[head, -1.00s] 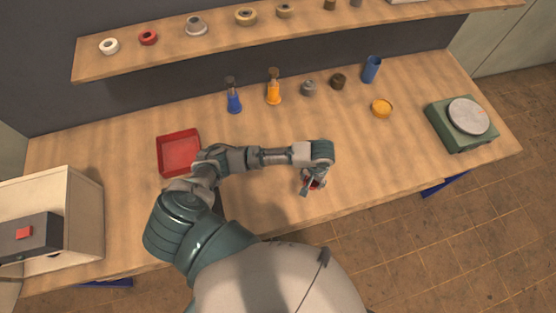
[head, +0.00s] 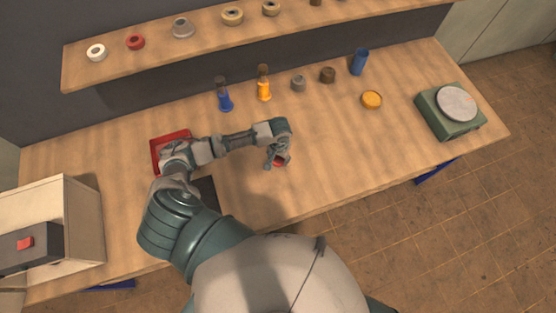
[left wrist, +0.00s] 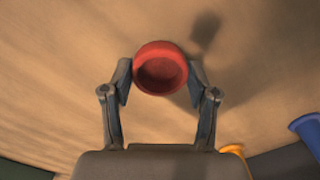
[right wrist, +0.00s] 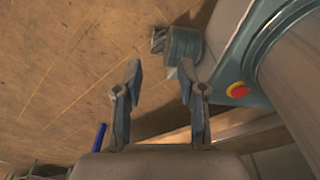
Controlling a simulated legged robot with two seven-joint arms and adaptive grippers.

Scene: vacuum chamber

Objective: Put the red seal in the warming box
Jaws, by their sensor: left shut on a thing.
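The red seal (left wrist: 160,68), a short round piece with a hollow open end, sits between the fingertips of my left gripper (left wrist: 158,82). In the head view the seal (head: 283,161) is partly hidden by the left gripper (head: 276,158), which is shut on it above the middle of the bench. A beige box (head: 84,215) with a dark front panel and a red square stands at the left end of the bench; it looks like the warming box. Its inside is hidden. My right gripper (right wrist: 158,85) is open and empty, and shows only in the right wrist view.
A red tray (head: 170,137) is partly behind my left arm. Blue (head: 224,100) and orange (head: 264,90) bottles, small round parts, a blue cup (head: 359,62) and a green scale (head: 450,112) stand farther right. A shelf (head: 210,40) with rings, one red (head: 135,42), runs behind.

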